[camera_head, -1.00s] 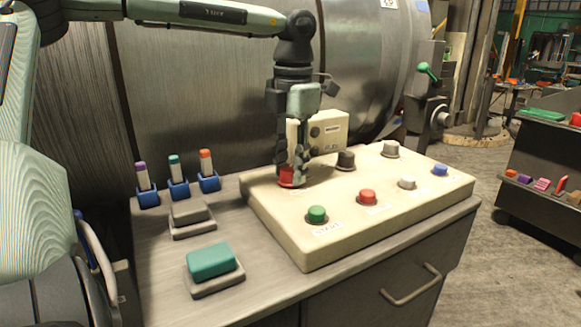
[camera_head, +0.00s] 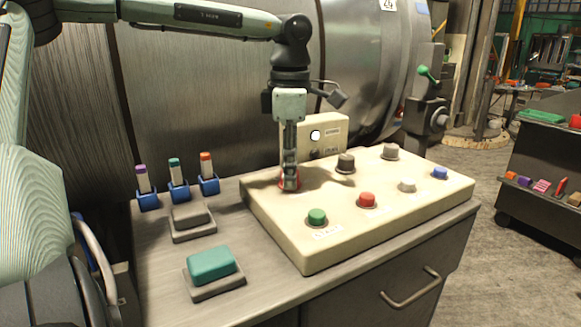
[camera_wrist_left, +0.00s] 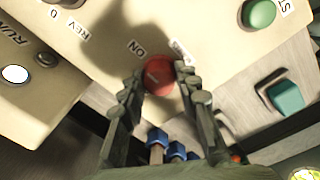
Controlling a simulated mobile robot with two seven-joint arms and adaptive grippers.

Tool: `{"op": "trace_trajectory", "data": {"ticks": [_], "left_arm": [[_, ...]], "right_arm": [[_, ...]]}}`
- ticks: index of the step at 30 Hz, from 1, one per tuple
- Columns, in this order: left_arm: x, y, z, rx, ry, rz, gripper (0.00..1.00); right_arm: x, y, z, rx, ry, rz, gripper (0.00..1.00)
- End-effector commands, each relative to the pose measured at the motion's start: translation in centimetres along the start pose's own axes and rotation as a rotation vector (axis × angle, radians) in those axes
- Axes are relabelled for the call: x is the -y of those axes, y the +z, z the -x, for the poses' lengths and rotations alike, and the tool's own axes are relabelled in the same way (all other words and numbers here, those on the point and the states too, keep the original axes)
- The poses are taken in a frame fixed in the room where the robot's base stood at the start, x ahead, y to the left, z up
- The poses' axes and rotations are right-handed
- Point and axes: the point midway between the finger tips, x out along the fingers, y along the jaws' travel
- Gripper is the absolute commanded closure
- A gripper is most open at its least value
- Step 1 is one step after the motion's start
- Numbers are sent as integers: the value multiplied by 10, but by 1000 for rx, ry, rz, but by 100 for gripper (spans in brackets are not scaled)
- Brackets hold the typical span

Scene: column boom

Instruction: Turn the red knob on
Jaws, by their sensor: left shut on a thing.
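The red knob (camera_head: 283,185) is at the back left corner of the cream control panel (camera_head: 350,232). My left gripper (camera_head: 290,186) points down over it, with its fingers shut on opposite sides of the knob and hiding much of it. In the left wrist view the round red knob (camera_wrist_left: 157,78) sits between the two fingertips of the gripper (camera_wrist_left: 160,72). An "ON" label (camera_wrist_left: 135,47) is printed beside it. A faint line shows on the knob's top. A white lamp (camera_head: 315,135) on the box behind the panel looks lit. My right gripper is not in view.
The panel also carries a green button (camera_head: 317,216), a red button (camera_head: 367,200), a white button (camera_head: 407,185), a blue button (camera_head: 440,173) and two dark or grey knobs (camera_head: 346,162). Blue holders with markers (camera_head: 179,190) and a teal block (camera_head: 211,263) stand to the left.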

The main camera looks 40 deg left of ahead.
Motion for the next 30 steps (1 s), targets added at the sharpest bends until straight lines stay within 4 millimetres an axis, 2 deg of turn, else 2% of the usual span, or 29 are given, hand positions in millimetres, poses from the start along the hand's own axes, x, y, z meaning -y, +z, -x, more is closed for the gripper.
{"op": "trace_trajectory", "data": {"ticks": [7,19,20,21,25,30], "left_arm": [[0,0,0,1,0,-47,98],[0,0,0,1,0,-54,98],[0,0,0,1,0,-54,68],[0,0,0,1,0,-54,63],[0,0,0,1,0,-53,48],[0,0,0,1,0,-52,48]], "right_arm": [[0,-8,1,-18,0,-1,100],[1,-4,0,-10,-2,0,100],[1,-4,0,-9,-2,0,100],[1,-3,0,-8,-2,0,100],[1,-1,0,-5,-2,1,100],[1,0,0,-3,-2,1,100]]}}
